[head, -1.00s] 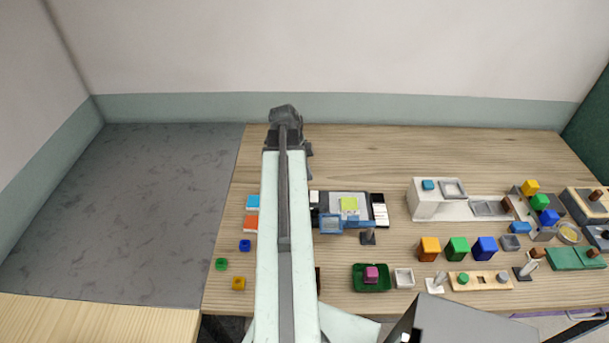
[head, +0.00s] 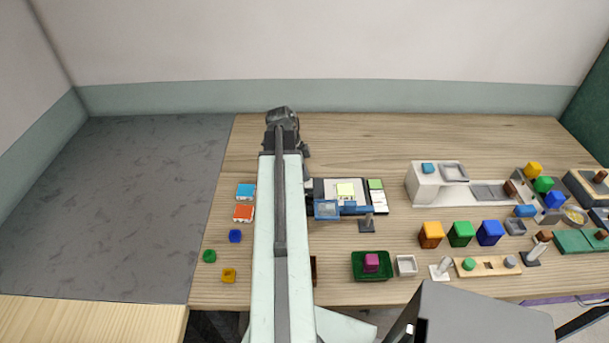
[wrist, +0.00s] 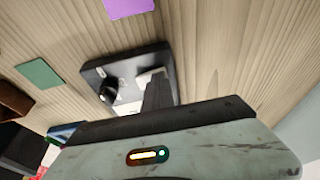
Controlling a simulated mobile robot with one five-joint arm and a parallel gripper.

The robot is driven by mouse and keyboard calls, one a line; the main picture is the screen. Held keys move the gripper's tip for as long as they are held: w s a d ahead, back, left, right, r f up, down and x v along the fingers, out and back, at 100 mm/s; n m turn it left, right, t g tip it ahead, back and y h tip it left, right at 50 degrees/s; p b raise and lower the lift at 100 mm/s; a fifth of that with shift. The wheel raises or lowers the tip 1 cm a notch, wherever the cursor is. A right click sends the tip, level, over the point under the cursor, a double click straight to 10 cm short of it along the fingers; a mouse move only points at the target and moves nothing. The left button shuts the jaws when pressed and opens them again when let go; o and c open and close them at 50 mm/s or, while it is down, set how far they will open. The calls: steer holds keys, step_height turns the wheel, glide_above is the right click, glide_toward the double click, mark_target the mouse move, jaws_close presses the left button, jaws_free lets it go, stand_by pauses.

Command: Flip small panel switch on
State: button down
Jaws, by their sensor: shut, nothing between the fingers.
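In the wrist view a black panel box (wrist: 92,76) lies on the wooden table, with a black round knob (wrist: 109,92) and a pale plate (wrist: 128,106) on top. My gripper (wrist: 158,88) shows as a dark shut finger shape over the panel's right part, beside a small whitish piece (wrist: 150,76). I cannot tell if that piece is the switch, or whether the finger touches it. The finger hides part of the panel. In the head view my gripper end (head: 283,120) is over the back left of the table, and my arm hides what is below it.
Coloured bins (head: 460,233) and a white stand (head: 420,190) are farther right. The table's back strip is clear.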

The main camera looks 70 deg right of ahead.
steer(key=shift+a, duration=0.1)
steer(key=shift+s+a, duration=0.3)
steer(key=shift+a, duration=0.4)
steer(key=shift+d+r, duration=0.1)
steer(key=d+p+v, duration=0.2)
steer(key=p+v, duration=1.1)
steer(key=p, duration=0.1)
steer(key=shift+a+r, duration=0.3)
steer(key=shift+r, duration=0.25)
steer(key=shift+f, duration=0.1)
